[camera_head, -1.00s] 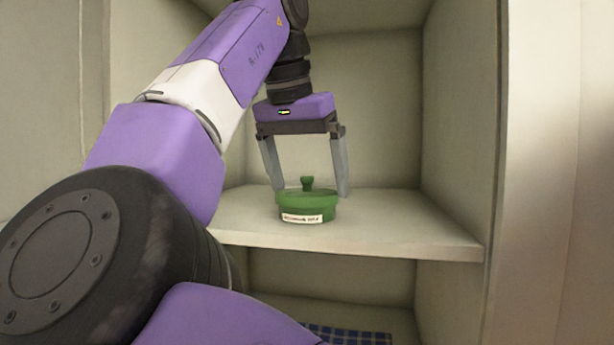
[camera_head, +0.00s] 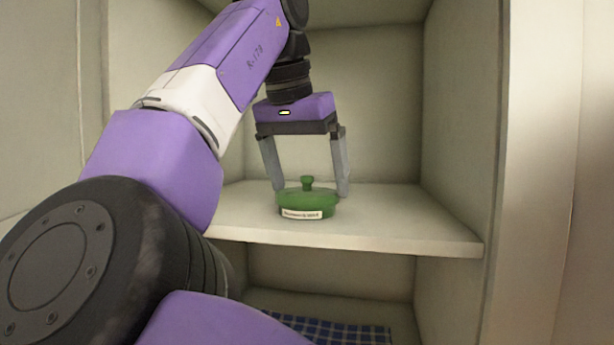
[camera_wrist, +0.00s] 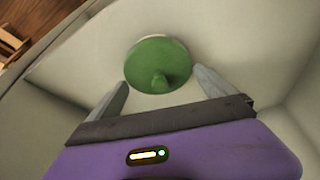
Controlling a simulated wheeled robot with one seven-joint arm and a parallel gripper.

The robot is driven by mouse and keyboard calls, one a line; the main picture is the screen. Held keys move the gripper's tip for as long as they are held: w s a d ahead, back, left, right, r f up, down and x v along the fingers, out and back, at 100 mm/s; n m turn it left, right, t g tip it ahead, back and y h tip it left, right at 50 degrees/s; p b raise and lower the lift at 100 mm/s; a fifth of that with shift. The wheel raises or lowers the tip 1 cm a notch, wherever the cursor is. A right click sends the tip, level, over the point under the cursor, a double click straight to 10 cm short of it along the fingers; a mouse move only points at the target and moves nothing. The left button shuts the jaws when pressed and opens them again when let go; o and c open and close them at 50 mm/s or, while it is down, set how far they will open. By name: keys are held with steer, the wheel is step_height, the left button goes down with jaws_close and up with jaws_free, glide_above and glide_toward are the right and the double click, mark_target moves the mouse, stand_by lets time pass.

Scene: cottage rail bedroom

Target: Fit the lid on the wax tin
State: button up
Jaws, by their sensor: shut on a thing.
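The green wax tin (camera_head: 300,212), with a pale label on its front, stands on the cupboard shelf. Its green round lid (camera_head: 308,197), with a small knob, is at the top of the tin; I cannot tell whether it is fully seated. My gripper (camera_head: 310,192) points down from above with its two grey fingers on either side of the lid, shut on it. In the wrist view, the lid (camera_wrist: 150,62) lies between the fingertips of my gripper (camera_wrist: 160,78) and hides most of the tin below.
The pale shelf (camera_head: 400,225) has free room to the right of the tin. Cupboard side walls (camera_head: 460,130) and a back wall enclose it. A blue checked cloth (camera_head: 340,332) lies in the compartment below.

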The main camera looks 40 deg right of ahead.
steer(key=shift+f+p, duration=0.15)
steer(key=shift+p, duration=0.2)
stand_by(0.5)
steer(key=o, duration=1)
steer(key=shift+c, duration=0.2)
steer(key=v, duration=0.8)
steer(key=shift+f, duration=0.1)
